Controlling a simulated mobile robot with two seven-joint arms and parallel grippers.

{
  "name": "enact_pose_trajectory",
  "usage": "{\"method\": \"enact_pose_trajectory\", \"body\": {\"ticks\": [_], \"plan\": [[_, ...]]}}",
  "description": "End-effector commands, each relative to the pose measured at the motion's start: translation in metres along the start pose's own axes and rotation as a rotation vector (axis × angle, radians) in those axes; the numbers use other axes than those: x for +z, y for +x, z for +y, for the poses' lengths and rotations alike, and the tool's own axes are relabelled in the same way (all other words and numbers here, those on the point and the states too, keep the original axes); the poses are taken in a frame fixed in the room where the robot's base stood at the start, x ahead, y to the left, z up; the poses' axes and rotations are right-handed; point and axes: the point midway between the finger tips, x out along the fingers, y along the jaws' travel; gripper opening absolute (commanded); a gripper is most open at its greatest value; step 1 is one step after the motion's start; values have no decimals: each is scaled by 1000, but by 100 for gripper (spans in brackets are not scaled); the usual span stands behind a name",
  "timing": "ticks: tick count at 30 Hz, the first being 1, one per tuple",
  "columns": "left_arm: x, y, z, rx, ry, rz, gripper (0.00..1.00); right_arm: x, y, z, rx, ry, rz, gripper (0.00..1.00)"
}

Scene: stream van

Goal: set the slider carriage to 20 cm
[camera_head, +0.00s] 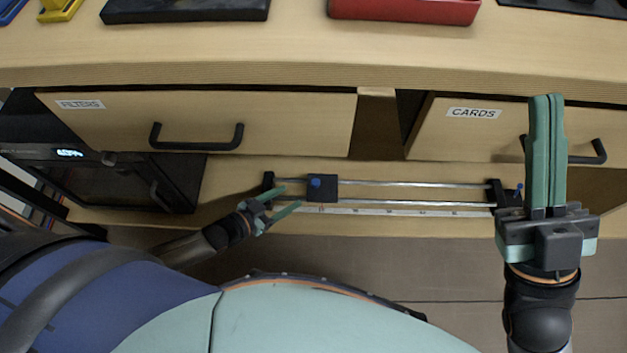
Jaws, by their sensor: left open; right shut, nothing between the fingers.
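The slider has two metal rails (420,184) between dark end blocks, with a pale scale strip (385,212) along its front. Its black carriage (322,190) with a blue knob (315,182) sits near the left end. The scale numbers are too small to read. My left gripper (290,199) is open and empty, just left of the carriage, with its fingers pointing toward it; I cannot tell if they touch it. My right gripper (547,98) is shut and empty, pointing up in front of the CARDS drawer, and it partly hides the slider's right end.
The FILTERS drawer (290,122) and CARDS drawer (432,130) with black handles are above the slider. A dark appliance with a lit display (68,153) stands at left. A red tray (405,10) and a black item (185,8) lie on the counter. The rails right of the carriage are clear.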

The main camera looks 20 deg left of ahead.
Motion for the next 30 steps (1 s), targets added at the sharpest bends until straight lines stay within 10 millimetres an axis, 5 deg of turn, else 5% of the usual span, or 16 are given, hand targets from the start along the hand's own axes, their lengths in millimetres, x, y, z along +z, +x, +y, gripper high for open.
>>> {"method": "enact_pose_trajectory", "body": {"ticks": [9, 15, 28, 30], "plan": [[3, 70, 0, 0, 0, 3, 61, 28, -26, -15, -10, 12, -17, 0], [2, 96, 0, 0, -2, 1, 61, 37, -34, -21, -17, 2, -25, 0], [0, 104, 1, 0, -1, 0, 61, 40, -36, -23, -21, -5, -31, 0], [0, 104, 1, 0, -1, 0, 53, 40, -36, -23, -21, -4, -31, 0]]}}
